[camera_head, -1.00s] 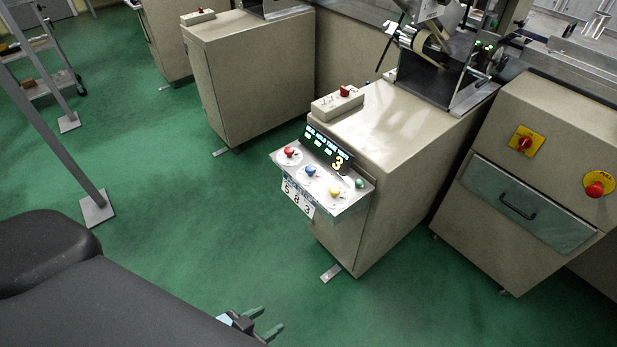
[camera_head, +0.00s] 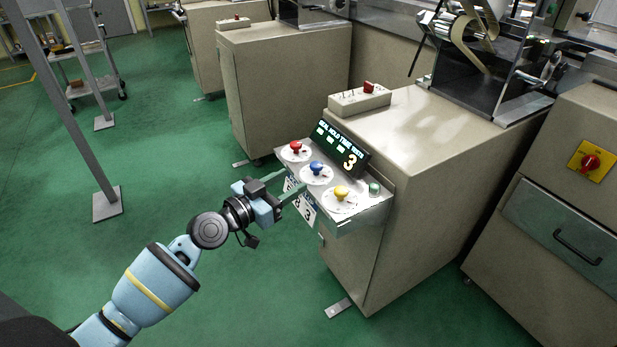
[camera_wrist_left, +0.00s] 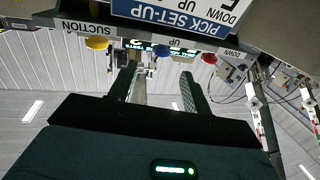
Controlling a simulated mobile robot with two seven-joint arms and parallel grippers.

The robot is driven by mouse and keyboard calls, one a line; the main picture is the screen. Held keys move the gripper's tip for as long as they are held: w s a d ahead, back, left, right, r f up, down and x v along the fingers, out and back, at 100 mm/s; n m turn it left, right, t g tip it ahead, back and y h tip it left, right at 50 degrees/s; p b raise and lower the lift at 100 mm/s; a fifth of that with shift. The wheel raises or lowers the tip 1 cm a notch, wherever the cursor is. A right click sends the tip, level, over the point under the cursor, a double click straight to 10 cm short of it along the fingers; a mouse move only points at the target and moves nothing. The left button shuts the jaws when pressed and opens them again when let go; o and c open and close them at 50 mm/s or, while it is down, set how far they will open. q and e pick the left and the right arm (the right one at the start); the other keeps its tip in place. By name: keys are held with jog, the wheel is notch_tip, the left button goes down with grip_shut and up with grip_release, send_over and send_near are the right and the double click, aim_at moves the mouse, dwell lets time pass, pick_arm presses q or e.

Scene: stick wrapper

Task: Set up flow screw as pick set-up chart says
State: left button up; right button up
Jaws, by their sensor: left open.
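The control shelf (camera_head: 352,218) has three knobs on white dials: a red knob (camera_head: 295,147), a blue knob (camera_head: 317,167) and a yellow knob (camera_head: 341,192). The chart (camera_head: 299,202) hangs below the shelf front, partly hidden by my left gripper (camera_head: 287,186). In the left wrist view, the chart (camera_wrist_left: 170,17) appears upside down and reads PICK SET-UP. Shelf-edge labels read SUCTION by yellow, UP by blue and DOWN by red. My left gripper is open and empty, just in front of the shelf, apart from the knobs. My right gripper is not in view.
A lit display (camera_head: 340,147) behind the knobs shows a 3. A green button (camera_head: 374,188) sits at the shelf's right end. A switch box (camera_head: 360,98) stands on the cabinet (camera_head: 420,170).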

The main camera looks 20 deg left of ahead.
aim_at(312, 167)
pick_arm(q)
jog(key=shift+w+a+r, duration=0.1)
jog(key=shift+r, duration=0.05)
jog(key=x, duration=0.7)
jog(key=shift+w+d+b, duration=0.25)
jog(key=shift+w+b, duration=0.05)
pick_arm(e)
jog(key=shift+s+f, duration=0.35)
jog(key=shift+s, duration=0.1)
